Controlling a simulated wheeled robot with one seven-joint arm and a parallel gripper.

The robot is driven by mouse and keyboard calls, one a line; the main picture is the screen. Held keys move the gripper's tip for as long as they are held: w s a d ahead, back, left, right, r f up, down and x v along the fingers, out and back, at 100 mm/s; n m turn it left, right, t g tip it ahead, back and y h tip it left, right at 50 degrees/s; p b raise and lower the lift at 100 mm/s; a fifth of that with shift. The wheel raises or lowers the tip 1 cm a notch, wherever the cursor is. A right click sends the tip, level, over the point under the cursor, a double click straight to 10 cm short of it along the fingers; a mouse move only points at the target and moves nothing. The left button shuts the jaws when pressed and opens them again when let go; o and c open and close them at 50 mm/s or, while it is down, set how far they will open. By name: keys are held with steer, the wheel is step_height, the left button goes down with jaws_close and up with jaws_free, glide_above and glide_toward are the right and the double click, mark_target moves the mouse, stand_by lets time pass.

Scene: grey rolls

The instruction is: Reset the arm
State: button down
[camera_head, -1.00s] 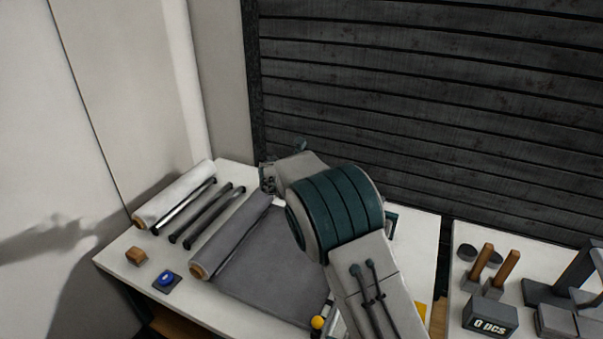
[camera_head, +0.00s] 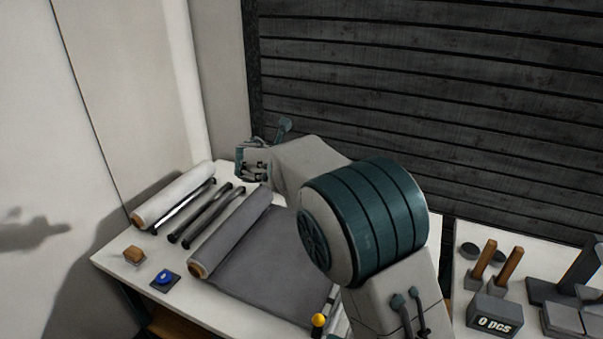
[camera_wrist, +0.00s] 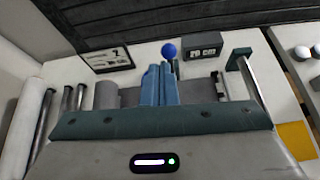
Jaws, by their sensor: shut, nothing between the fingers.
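My gripper shows in the wrist view (camera_wrist: 158,84), where its two blue fingers are together with nothing between them. In the head view my arm rises from the lower right and bends over the back of the white table (camera_head: 118,262). The end of my arm there is above the far side of the table, near the wall; its fingers are hard to make out. The grey roll (camera_head: 232,232) lies on the table with its sheet (camera_head: 275,262) partly unrolled to the right. My gripper is apart from the roll.
A white roll (camera_head: 175,194) and dark rods (camera_head: 207,215) lie at the left. A wooden block (camera_head: 134,255) and a blue button (camera_head: 164,278) are near the front-left edge. A display reading "20 cm" (camera_wrist: 206,46) stands at the back. A second table (camera_head: 497,262) holds tools.

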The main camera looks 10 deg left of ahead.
steer(key=shift+s+a+r, duration=0.1)
steer(key=shift+s+r, duration=0.3)
steer(key=shift+r, duration=0.3)
steer(key=s+d+m+g, duration=0.2)
steer(key=s+d+m, duration=0.25)
steer(key=d, duration=0.45)
steer(key=s+d+r+m+g+h, duration=0.1)
steer(key=s+d+m+g, duration=0.15)
steer(key=d+m, duration=0.5)
steer(key=s+d+m+g, duration=0.1)
steer(key=s+d+m, duration=0.35)
steer(key=d, duration=0.55)
steer(key=s+d+f+m+g+y, duration=0.1)
steer(key=s+d+f+m, duration=0.1)
steer(key=s+m, duration=0.3)
steer(key=s+d+f+m+g+y, duration=0.1)
steer(key=s+d+m, duration=0.3)
steer(key=s, duration=0.6)
steer(key=s+d+f+m+g+y, duration=0.1)
steer(key=s+d+f+m, duration=0.2)
steer(key=s+m, duration=0.4)
steer(key=shift+s+m, duration=0.35)
steer(key=shift+s, duration=0.5)
